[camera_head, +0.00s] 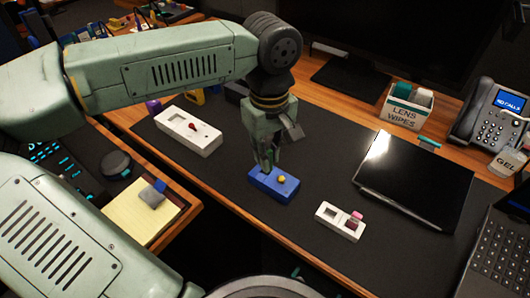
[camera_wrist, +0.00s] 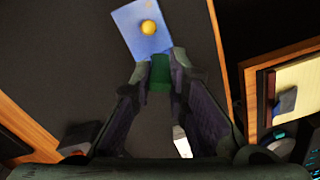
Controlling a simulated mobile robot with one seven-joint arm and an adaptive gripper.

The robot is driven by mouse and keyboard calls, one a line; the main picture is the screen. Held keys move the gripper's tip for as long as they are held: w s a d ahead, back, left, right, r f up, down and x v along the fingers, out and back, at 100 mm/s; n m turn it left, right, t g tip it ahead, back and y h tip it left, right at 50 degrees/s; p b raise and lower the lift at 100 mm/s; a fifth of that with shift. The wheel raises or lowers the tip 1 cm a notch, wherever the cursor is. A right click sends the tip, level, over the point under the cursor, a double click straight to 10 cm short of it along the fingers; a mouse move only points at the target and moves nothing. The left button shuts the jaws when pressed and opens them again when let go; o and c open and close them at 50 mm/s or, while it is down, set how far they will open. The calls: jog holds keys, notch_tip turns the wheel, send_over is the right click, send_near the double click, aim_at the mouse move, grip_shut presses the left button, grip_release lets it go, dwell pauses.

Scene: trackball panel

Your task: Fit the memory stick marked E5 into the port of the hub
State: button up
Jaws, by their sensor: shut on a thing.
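My gripper (camera_head: 269,163) is shut on a small dark green piece (camera_wrist: 160,72), seen between the fingertips in the wrist view. It may be the memory stick, but no E5 mark can be read. The fingertips are at the back left end of a blue box with a yellow ball (camera_head: 272,185). This box may be the hub, and it also shows in the wrist view (camera_wrist: 138,38). The green piece meets the near edge of the box in the wrist view. I cannot tell whether it is touching or inside a port, as the fingers hide that end.
A small white box with a pink piece (camera_head: 339,222) lies to the right, near a dark tablet (camera_head: 410,185). A notepad (camera_head: 140,218) holds a blue-grey block (camera_head: 153,192). The mat (camera_head: 235,150) is clear between.

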jog(key=shift+w+a+f, duration=0.1)
jog(key=shift+w+a, duration=0.25)
jog(key=shift+w, duration=0.4)
jog(key=shift+f+p, duration=0.5)
jog(key=shift+f, duration=1.25)
grip_shut()
jog(key=o, duration=0.8)
grip_release()
notch_tip(320, 180, up, 12)
jog(key=shift+r+b, duration=0.1)
jog(key=shift+b, duration=0.75)
